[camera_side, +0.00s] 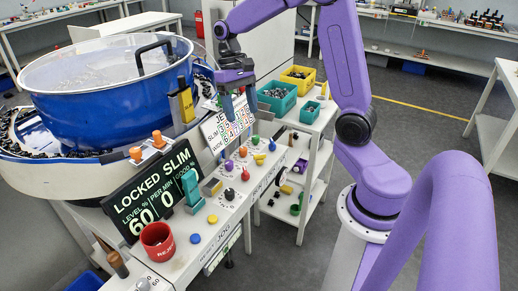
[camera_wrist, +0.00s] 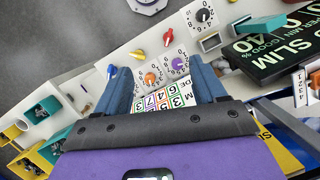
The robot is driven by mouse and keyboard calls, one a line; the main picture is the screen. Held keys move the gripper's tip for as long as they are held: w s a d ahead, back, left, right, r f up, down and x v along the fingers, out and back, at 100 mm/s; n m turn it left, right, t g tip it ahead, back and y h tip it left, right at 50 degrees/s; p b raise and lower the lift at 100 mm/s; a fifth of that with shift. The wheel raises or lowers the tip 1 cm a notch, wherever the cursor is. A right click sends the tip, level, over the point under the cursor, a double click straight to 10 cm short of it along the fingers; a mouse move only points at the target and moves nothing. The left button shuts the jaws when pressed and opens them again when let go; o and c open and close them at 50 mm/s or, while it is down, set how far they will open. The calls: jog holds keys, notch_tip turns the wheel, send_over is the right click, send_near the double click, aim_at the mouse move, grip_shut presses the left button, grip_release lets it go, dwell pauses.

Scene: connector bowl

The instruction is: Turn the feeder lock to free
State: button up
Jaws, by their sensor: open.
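The display board (camera_side: 152,192) reads "LOCKED SLIM", with 60 and 0 below. It also shows at the right of the wrist view (camera_wrist: 285,45). I cannot tell which control is the feeder lock. A teal upright piece (camera_side: 194,190) stands in front of the display. My gripper (camera_side: 232,104) is open and empty, above the panel by the number card. In the wrist view, the orange (camera_wrist: 150,77) and purple (camera_wrist: 178,63) knobs show between its fingers (camera_wrist: 155,67).
The blue feeder bowl (camera_side: 115,95) stands at the left, with orange clamps (camera_side: 158,139) at its rim. A red cup (camera_side: 157,240) sits at the panel's front end. Teal (camera_side: 277,97) and yellow (camera_side: 298,78) bins are behind. The number card (camera_side: 228,125) stands under my gripper.

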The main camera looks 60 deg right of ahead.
aim_at(259, 155)
jog(key=w+d+f+m+y, duration=0.1)
jog(key=d+m, duration=0.2)
jog(key=d, duration=0.2)
jog(key=w+d+m+y, duration=0.1)
jog(key=w+d+m, duration=0.1)
jog(key=d, duration=0.4)
jog(key=x, duration=1.7)
jog(key=shift+s+f, duration=0.25)
jog(key=c, duration=1.1)
jog(key=shift+o, duration=0.2)
